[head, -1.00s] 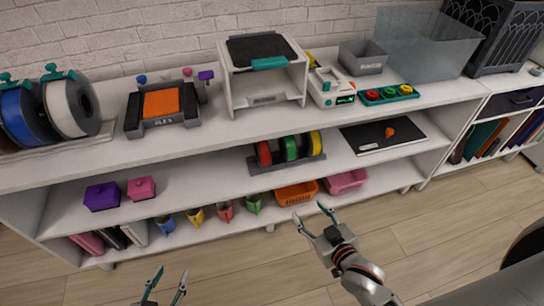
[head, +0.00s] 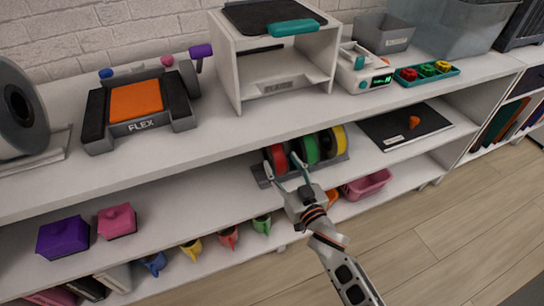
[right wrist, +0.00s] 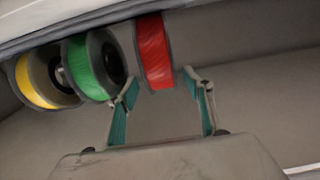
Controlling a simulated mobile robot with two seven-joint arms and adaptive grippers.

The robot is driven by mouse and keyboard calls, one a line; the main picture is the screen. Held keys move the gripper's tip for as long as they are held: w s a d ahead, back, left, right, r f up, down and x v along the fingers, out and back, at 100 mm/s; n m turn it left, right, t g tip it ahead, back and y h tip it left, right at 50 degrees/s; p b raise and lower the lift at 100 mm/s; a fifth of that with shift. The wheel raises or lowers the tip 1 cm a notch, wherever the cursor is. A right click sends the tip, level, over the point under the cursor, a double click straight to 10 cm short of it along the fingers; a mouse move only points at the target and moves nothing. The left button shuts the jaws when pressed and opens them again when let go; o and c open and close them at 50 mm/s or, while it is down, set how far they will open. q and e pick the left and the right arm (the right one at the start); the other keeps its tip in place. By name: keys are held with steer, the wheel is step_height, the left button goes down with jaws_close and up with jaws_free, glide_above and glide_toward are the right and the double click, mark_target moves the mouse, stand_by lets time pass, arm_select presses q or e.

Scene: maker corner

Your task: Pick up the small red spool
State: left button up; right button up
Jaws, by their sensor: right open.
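The small red spool (head: 276,158) stands upright in a dark grey rack (head: 262,175) on the middle shelf, left of a green spool (head: 308,149) and a yellow spool (head: 336,139). My right gripper (head: 283,168) is open at the front of the rack, its fingertips close to the red spool. In the right wrist view the red spool (right wrist: 154,50) shows just beyond and between the open fingers (right wrist: 163,88); I cannot tell whether they touch it. The green spool (right wrist: 92,65) and yellow spool (right wrist: 40,78) are left of the fingers there. My left gripper is out of view.
The upper shelf (head: 215,140) runs above the spools and limits the room overhead. A black board (head: 405,125) with an orange piece lies to the right. A pink basket (head: 366,184) is below. Purple (head: 63,237) and pink (head: 117,221) boxes stand left, with bare shelf between.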

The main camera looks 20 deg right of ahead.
mark_target(275, 152)
steer(key=shift+w+a+r+b, duration=0.1)
steer(key=shift+w+b, duration=0.2)
steer(key=shift+w, duration=1.05)
steer(key=shift+w+a+b, duration=0.1)
steer(key=shift+w+b, duration=0.15)
steer(key=shift+w, duration=1.1)
steer(key=shift+r, duration=0.1)
jaws_close()
